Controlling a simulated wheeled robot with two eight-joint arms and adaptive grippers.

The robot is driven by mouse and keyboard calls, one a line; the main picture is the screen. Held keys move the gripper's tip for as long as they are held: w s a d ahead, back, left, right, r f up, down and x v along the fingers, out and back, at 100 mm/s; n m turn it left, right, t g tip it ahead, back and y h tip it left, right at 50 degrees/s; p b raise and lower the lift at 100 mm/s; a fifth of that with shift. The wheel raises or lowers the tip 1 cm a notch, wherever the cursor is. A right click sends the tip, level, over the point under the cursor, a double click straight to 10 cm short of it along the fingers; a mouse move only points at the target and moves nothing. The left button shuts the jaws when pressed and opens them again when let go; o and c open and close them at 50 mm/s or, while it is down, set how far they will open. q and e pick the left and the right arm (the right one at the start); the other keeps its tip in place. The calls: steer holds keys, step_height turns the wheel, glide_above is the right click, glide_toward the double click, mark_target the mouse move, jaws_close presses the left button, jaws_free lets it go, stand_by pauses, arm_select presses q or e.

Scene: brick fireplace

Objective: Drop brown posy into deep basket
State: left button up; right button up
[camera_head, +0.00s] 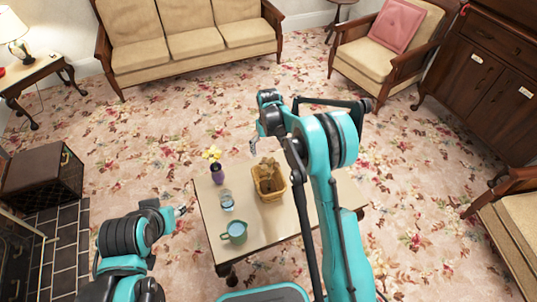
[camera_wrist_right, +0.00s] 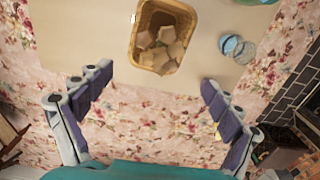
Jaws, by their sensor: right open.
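The deep basket (camera_head: 271,194) is tan and stands on the low table. A brown, leafy-looking clump, likely the brown posy (camera_head: 268,167), sits in the basket with its top above the rim.
On the table (camera_head: 278,230) stand a purple vase (camera_head: 218,174) with yellow flowers, a clear glass (camera_head: 227,201) and a teal mug (camera_head: 236,233), all left of the basket. A sofa (camera_head: 190,45) and an armchair (camera_head: 385,45) stand behind, with open carpet between.

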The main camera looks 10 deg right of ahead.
steer(key=s+d+r+m+t, duration=0.1)
steer(key=s+r+t, duration=0.1)
steer(key=s+r, duration=0.7)
steer(key=s+d+r+t, duration=0.2)
steer(key=s+r, duration=0.4)
steer(key=r, duration=0.7)
steer(key=s+d+f+m+t, duration=0.1)
steer(key=s+t, duration=0.2)
steer(key=s, duration=1.2)
steer(key=shift+s+d+p, duration=0.3)
steer(key=shift+s+p, duration=0.05)
steer(key=shift+p, duration=0.1)
